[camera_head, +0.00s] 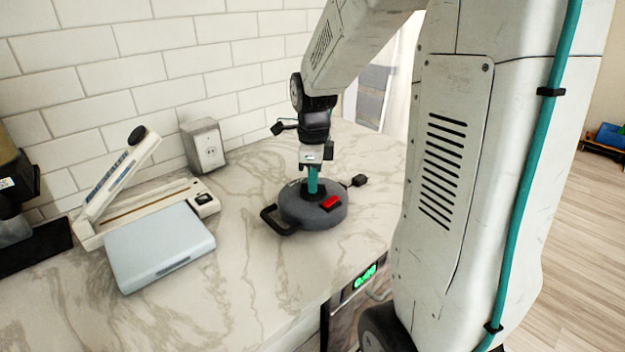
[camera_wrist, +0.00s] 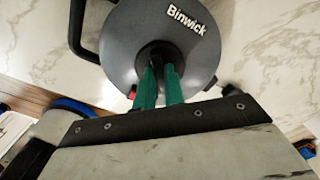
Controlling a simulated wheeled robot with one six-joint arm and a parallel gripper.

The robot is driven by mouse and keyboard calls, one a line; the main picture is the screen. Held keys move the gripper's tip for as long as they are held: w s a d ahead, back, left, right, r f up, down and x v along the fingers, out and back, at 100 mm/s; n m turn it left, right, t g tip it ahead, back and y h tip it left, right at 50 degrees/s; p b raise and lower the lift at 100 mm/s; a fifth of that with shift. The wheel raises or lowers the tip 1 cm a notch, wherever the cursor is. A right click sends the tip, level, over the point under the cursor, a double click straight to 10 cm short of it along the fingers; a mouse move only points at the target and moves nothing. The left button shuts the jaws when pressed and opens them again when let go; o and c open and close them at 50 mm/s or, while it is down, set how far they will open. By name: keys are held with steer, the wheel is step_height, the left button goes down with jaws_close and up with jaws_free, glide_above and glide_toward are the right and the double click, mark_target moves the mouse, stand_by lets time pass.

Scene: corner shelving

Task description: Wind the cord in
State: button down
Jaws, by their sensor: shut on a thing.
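A round dark grey cord reel (camera_head: 311,211) lies flat on the marble counter, with a black handle (camera_head: 275,220) at its left and a red button (camera_head: 330,203) on its front right. A black plug (camera_head: 358,181) rests on the counter just behind and right of the reel. In the wrist view the reel (camera_wrist: 125,45) carries the word "Binwick". My gripper (camera_head: 313,188) points down over the reel. Its green fingers (camera_wrist: 160,85) are shut on the black central knob (camera_wrist: 152,58).
A pale blue box (camera_head: 160,248) and a white device with a raised arm (camera_head: 120,190) stand on the left. A black appliance (camera_head: 15,190) is at the far left. Bare counter surrounds the reel.

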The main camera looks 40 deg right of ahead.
steer(key=m, duration=0.4)
steer(key=shift+m, duration=2)
steer(key=c, duration=1.5)
jaws_free()
steer(key=shift+r, duration=0.1)
step_height(320, 180, up, 8)
steer(key=shift+f, duration=0.15)
